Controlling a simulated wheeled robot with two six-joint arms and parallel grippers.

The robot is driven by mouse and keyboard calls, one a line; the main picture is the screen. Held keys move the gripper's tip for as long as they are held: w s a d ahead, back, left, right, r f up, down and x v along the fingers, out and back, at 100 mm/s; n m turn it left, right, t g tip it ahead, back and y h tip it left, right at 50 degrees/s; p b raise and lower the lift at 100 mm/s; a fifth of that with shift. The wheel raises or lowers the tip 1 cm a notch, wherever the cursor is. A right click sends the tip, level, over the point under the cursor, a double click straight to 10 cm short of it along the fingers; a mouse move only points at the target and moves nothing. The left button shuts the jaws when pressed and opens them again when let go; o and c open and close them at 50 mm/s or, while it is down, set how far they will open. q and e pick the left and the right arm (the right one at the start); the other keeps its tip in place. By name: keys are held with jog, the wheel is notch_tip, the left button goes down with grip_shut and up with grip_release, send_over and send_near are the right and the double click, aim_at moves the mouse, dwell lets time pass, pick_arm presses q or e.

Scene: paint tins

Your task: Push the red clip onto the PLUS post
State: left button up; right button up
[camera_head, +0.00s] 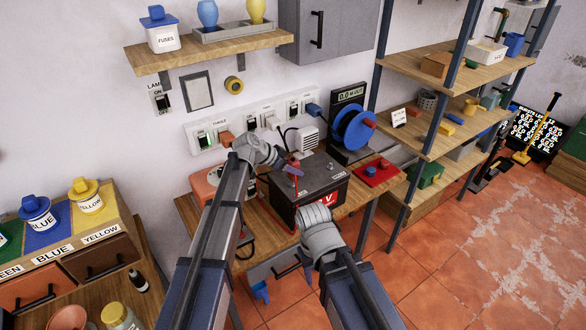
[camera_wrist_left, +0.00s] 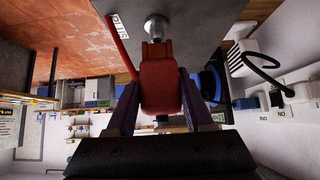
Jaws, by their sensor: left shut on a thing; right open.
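My left gripper (camera_head: 284,164) is shut on the red clip and holds it over the top of the dark battery (camera_head: 322,190). In the left wrist view the red clip (camera_wrist_left: 160,86) sits between both fingers. A small label (camera_wrist_left: 119,23) lies beside the post, too turned to read surely. A red cable (camera_wrist_left: 122,50) runs nearby. My right gripper (camera_head: 318,216) is open in front of the battery, its fingers mostly hidden.
The battery stands on a wooden bench (camera_head: 358,203) with a red block (camera_head: 376,172) to its right and a blue reel (camera_head: 352,128) behind. A wall socket strip (camera_head: 250,122) runs behind. Wooden shelves (camera_head: 440,135) stand right, a paint-tin rack (camera_head: 70,232) left.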

pick_arm(q)
jog(key=shift+f+b, duration=1.35)
dwell(2.0)
jog(key=o, duration=1.2)
jog(key=shift+r, duration=0.1)
jog(key=p+v, duration=0.5)
jog(key=v, duration=0.2)
jog(key=shift+s+a+r+p, duration=0.15)
jog(key=shift+a+p, duration=0.1)
jog(key=shift+p, duration=0.05)
